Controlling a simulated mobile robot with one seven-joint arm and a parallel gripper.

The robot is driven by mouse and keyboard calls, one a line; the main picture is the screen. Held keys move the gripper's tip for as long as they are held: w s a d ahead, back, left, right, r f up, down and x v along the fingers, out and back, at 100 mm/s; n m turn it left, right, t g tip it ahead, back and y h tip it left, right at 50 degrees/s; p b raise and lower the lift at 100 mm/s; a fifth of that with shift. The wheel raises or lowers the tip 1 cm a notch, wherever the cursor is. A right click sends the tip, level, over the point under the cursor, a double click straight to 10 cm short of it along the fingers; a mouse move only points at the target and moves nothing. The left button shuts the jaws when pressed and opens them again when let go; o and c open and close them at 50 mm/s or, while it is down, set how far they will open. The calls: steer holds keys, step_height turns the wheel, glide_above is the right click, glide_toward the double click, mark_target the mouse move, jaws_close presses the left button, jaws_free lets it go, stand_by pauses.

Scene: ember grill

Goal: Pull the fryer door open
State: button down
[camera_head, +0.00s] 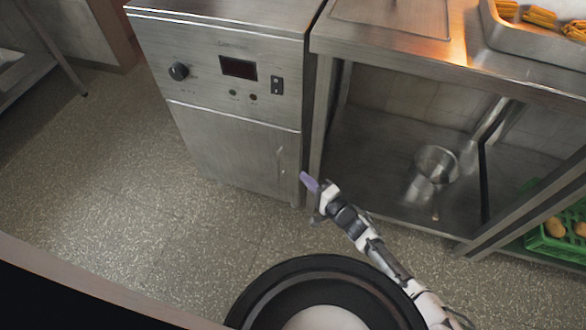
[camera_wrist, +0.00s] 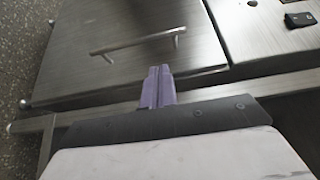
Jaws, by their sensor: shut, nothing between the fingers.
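The fryer (camera_head: 228,70) is a steel cabinet with a knob, a dark display and a switch on its upper panel. Its door (camera_head: 235,150) is below the panel and looks closed. A slim bar handle (camera_head: 281,160) is near the door's right edge. In the wrist view the handle (camera_wrist: 138,44) runs across the door (camera_wrist: 95,65), beyond my fingertips. My gripper (camera_head: 309,181) has purple fingers and is beside the door's right edge, low down. In the wrist view my gripper (camera_wrist: 157,85) is shut and empty, apart from the handle.
A steel table (camera_head: 400,65) stands right of the fryer, with a metal pot (camera_head: 436,165) on its lower shelf. A green crate (camera_head: 555,243) is at far right, and a tray of fries (camera_head: 490,25) is on top. The floor (camera_head: 130,190) before the fryer is clear.

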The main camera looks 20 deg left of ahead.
steer(key=x, duration=0.9)
steer(key=shift+s+a, duration=0.15)
steer(key=shift+s, duration=0.05)
